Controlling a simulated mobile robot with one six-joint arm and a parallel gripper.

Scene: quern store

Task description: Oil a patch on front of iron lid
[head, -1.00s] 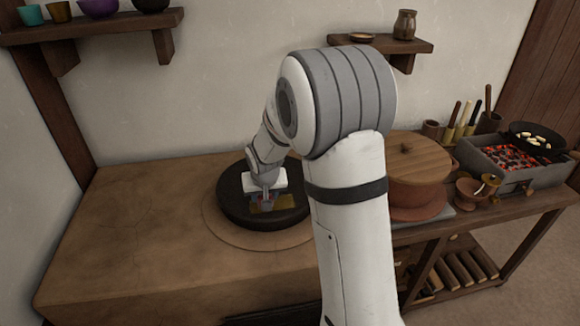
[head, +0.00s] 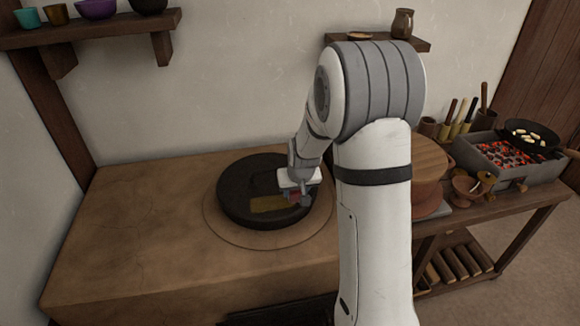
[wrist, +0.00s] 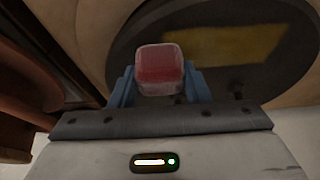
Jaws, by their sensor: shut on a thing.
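The iron lid (head: 240,185) is a dark round disc lying flat on the clay hearth. A yellow-brown rectangular patch (head: 268,204) marks its front part; the patch also shows in the wrist view (wrist: 220,46). My gripper (head: 299,198) is over the lid's right front edge, just right of the patch. It is shut on a red block in a clear, glassy-looking casing (wrist: 160,68), held between blue fingers. In the head view the block is small and partly hidden by my gripper. I cannot tell whether it touches the lid.
The clay hearth top (head: 120,220) is clear left of the lid. On the right, a table holds a round wooden lid (head: 430,160), a brazier of glowing coals (head: 510,153) and a pan (head: 533,137). Wall shelves (head: 100,24) hang behind. My arm hides part of the table.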

